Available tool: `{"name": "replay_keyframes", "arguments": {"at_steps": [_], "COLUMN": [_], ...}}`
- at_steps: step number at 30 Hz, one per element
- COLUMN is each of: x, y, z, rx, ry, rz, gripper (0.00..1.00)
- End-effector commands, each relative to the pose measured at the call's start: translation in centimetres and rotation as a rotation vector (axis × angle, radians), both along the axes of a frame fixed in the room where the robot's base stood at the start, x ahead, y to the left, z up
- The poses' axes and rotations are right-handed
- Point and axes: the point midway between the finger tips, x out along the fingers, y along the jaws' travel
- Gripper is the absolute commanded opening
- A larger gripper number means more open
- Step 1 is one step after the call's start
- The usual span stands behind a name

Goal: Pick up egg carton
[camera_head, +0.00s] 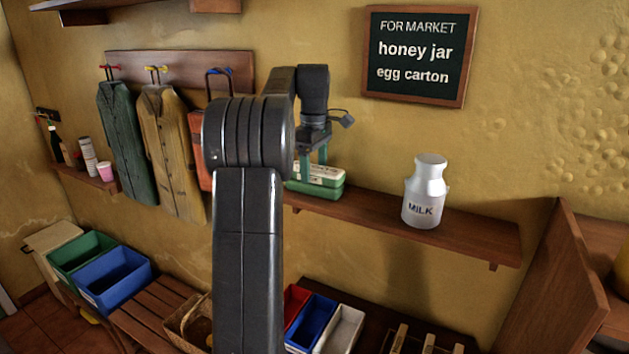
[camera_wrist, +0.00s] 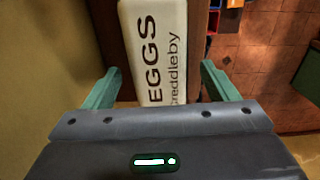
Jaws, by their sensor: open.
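The egg carton (camera_head: 327,182) is green with a pale label and lies on the wooden wall shelf, partly hidden behind my arm in the head view. In the wrist view its pale top (camera_wrist: 155,50) reads "EGGS" and fills the space ahead between the fingers. My gripper (camera_head: 315,158) points down just above the carton. In the wrist view my gripper (camera_wrist: 160,84) is open, with one green finger to each side of the carton. The fingers do not appear closed on it.
A milk can (camera_head: 426,192) stands on the same shelf (camera_head: 470,232) to the right, with bare shelf between. Hanging coats (camera_head: 173,145) are to the left. A chalkboard (camera_head: 419,55) lists honey jar and egg carton. Coloured bins (camera_head: 115,279) and a basket (camera_head: 183,322) stand below.

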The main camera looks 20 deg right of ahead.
Motion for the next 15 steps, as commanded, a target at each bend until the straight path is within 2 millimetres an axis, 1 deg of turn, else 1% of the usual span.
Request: {"name": "replay_keyframes", "arguments": {"at_steps": [6, 9, 15], "x": [0.0, 0.0, 0.0], "y": [-0.1, -0.1, -0.1], "z": [-3.1, -4.1, -4.5], "rx": [0.002, 0.001, 0.001], "ry": [0.004, 0.003, 0.001], "rz": [0.000, 0.000, 0.000], "gripper": [0.80, 0.80, 0.80]}}
